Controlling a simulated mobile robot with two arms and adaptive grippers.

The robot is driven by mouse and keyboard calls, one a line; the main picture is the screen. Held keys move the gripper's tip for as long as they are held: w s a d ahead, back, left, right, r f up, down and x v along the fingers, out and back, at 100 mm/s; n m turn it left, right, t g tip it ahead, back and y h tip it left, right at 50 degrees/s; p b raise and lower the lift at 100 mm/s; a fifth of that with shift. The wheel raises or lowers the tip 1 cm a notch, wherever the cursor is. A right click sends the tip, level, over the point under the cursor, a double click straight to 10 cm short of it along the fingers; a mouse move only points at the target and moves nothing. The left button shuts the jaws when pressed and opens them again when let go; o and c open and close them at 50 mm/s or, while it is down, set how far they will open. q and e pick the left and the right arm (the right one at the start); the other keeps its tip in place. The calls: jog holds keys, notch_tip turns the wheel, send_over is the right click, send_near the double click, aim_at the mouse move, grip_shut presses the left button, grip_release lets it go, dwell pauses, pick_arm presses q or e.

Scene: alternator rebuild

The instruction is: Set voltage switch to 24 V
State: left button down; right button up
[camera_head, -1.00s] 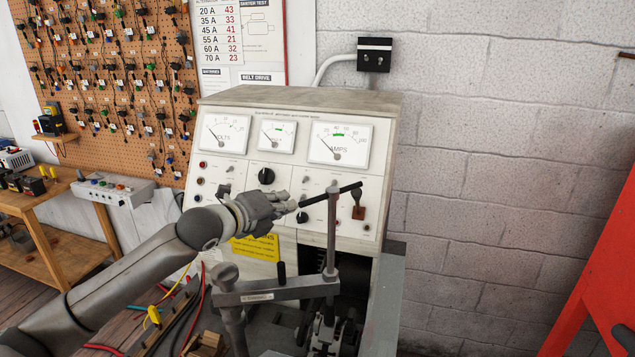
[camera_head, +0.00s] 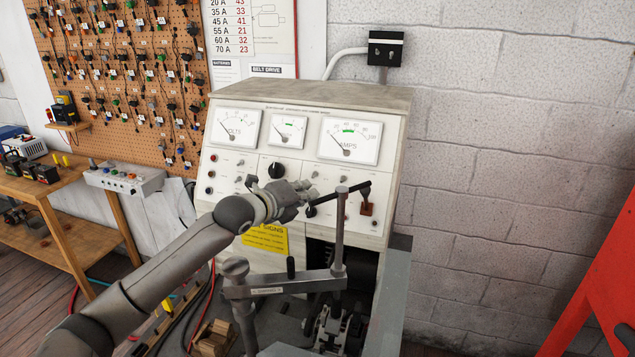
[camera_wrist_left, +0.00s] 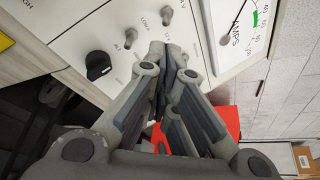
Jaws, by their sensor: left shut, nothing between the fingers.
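My left gripper (camera_head: 312,188) is in front of the panel, below the amps meter (camera_head: 349,141). In the left wrist view my left gripper (camera_wrist_left: 171,50) is shut and empty, its tips close to the toggles. One toggle (camera_wrist_left: 130,37) and another toggle (camera_wrist_left: 167,15) show there, beside a black knob (camera_wrist_left: 98,66). The fingers hide part of the panel. I cannot tell whether they touch a toggle. My right gripper is out of view.
A metal post with a black bar (camera_head: 340,215) stands close in front of the panel, right of my gripper. A clamp arm (camera_head: 285,286) crosses below. A red frame (camera_head: 600,285) is at the right. A wooden bench (camera_head: 50,200) is at the left.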

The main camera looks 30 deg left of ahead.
aim_at(326, 185)
pick_arm(q)
jog(key=p+x, duration=0.1)
jog(key=x, duration=0.2)
jog(key=shift+w, duration=0.25)
jog(key=shift+w+f+p, duration=0.25)
jog(key=shift+w+p, duration=0.2)
jog(key=shift+w, duration=0.25)
jog(key=shift+w+f, duration=0.1)
jog(key=shift+w, duration=0.1)
